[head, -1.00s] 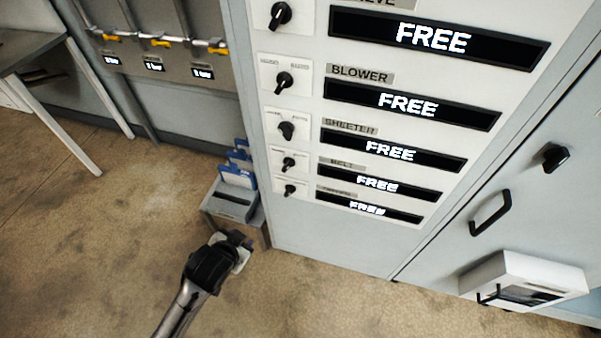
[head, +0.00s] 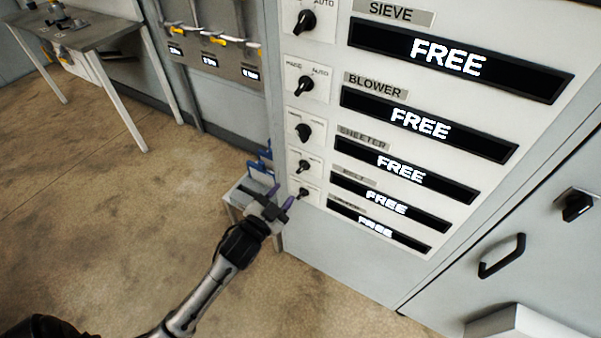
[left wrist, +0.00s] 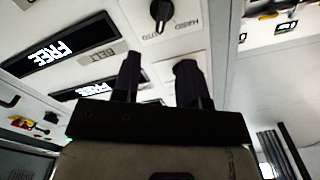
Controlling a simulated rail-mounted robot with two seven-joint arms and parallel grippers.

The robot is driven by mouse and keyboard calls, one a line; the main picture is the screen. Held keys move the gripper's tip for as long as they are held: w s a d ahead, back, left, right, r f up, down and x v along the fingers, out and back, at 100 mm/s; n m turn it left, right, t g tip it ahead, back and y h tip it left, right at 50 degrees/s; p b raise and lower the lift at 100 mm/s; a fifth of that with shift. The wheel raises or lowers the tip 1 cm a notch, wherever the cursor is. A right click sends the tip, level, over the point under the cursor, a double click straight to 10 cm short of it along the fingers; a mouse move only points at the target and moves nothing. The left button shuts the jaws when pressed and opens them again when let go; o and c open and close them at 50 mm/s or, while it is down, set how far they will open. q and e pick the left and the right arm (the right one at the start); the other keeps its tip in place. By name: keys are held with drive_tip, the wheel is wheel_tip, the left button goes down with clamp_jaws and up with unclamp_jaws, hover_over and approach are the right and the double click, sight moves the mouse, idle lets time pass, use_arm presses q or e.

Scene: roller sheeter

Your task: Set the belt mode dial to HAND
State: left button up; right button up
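The belt mode dial (head: 304,166) is a black knob on a white plate, fourth down in the column of dials. It lies left of the BELT label (head: 350,174) and its display (head: 388,203) reading FREE. In the left wrist view a black dial (left wrist: 161,12) with HAND and AUTO lettering shows upside down at the top, in line with the BELT display. Its exact setting is hard to read. My left gripper (head: 280,197) is open and empty, left of and below the belt dial, apart from it. Its two fingers (left wrist: 160,62) stand apart in the left wrist view.
The sheeter dial (head: 304,131) sits just above and another dial (head: 303,193) just below, close to my left fingers. A grey bin (head: 240,196) with blue items stands behind my gripper. A table (head: 90,40) is at the far left. Open floor lies left.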

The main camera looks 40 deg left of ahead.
sight(301, 170)
use_arm(q)
drive_tip(key=w, duration=0.2)
drive_tip(key=w+a+b, duration=0.1)
drive_tip(key=w, duration=0.5)
drive_tip(key=shift+w+a+b, duration=0.15)
drive_tip(key=shift+a+b, duration=0.05)
drive_tip(key=shift+b, duration=0.15)
drive_tip(key=shift+w+a, duration=0.15)
drive_tip(key=shift+w, duration=0.55)
clamp_jaws()
